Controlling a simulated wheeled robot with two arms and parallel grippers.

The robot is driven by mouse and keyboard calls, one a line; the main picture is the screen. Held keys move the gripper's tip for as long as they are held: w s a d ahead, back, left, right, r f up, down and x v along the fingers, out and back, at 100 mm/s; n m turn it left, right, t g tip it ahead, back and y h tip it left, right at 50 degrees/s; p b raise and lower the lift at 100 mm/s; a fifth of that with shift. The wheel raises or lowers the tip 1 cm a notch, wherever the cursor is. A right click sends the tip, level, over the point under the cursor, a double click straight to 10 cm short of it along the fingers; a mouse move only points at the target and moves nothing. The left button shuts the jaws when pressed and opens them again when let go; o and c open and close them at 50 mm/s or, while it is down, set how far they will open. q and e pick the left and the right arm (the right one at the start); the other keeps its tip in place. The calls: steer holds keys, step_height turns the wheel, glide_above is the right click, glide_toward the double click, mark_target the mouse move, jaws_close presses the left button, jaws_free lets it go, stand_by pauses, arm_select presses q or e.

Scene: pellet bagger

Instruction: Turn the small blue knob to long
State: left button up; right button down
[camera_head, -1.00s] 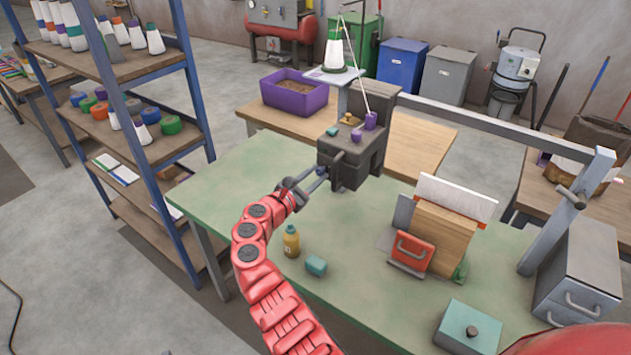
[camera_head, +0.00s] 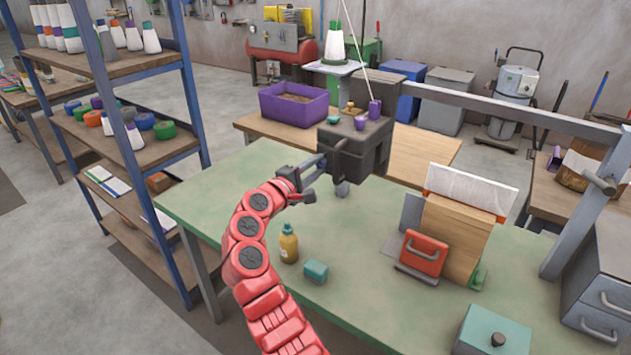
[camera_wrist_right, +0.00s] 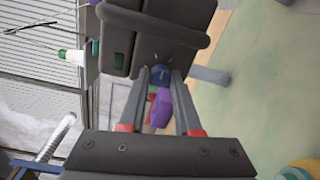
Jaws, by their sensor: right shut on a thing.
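The small blue knob (camera_wrist_right: 160,75) is on the face of the dark grey sealing head, between my right gripper's fingertips in the right wrist view. My right gripper (camera_wrist_right: 160,82) is shut on it. A purple piece (camera_wrist_right: 160,108) lies between the fingers, nearer the wrist; I cannot tell whether it joins the knob. In the head view my right gripper (camera_head: 322,164) reaches the left side of the dark grey head (camera_head: 358,150), and the knob is hidden there. The knob's setting and any markings are not readable. My left gripper is not in view.
Purple cups (camera_head: 367,114) stand on top of the head. A yellow bottle (camera_head: 288,244) and a teal block (camera_head: 315,271) stand on the green bench (camera_head: 370,310) beside my arm. A blue-framed shelf (camera_head: 150,150) is at the left.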

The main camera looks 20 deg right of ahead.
steer(key=m+b, duration=0.1)
steer(key=b, duration=0.1)
steer(key=m+b, duration=0.3)
steer(key=shift+f+m+b, duration=0.3)
steer(key=shift+m+b, duration=0.1)
steer(key=shift+r+m+b, duration=0.2)
steer(key=shift+m+b, duration=0.5)
steer(key=shift+b, duration=0.1)
steer(key=c, duration=0.6)
jaws_free()
steer(key=v, duration=1.7)
steer(key=shift+s+b, duration=0.25)
steer(key=shift+b, duration=0.2)
